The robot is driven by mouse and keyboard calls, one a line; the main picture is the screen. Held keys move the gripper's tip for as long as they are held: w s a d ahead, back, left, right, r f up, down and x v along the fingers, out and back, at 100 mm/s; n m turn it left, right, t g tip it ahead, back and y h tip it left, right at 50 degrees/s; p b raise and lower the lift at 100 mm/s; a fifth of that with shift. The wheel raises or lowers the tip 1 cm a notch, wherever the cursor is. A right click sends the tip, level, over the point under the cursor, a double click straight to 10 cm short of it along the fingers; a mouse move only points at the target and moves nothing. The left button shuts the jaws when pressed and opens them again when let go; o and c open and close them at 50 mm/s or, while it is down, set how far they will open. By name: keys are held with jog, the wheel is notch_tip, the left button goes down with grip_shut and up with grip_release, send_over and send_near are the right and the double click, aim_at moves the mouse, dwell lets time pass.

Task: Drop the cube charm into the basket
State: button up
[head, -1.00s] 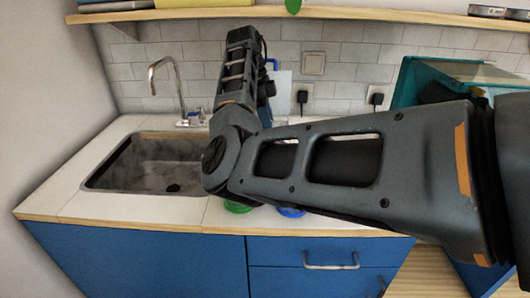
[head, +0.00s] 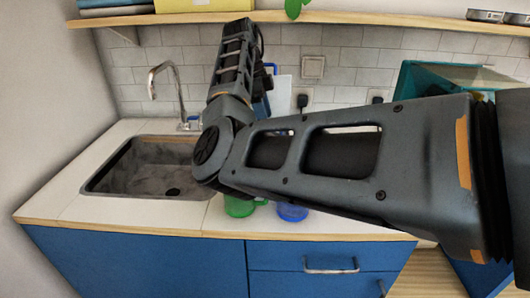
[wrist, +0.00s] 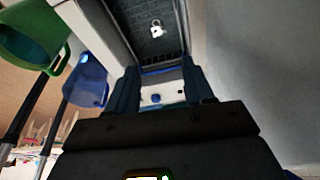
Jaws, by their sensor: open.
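My gripper (wrist: 160,86) shows in the wrist view, open, with a dark finger on each side of a white piece with small blue and dark marks. I cannot tell whether that piece lies between the fingers or beyond them. I cannot make out the cube charm or the basket in either view. In the head view my arm covers the middle of the counter and my gripper is hidden.
A green mug (head: 240,207) and a blue mug (head: 292,212) stand near the counter's front edge, close under my arm. The sink (head: 140,168) is at the left, with a tap (head: 170,90) behind it. A teal-edged box (head: 404,78) stands at the right behind my arm. A shelf (head: 370,22) runs above.

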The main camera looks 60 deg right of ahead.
jog(key=v, duration=0.5)
dwell(0.5)
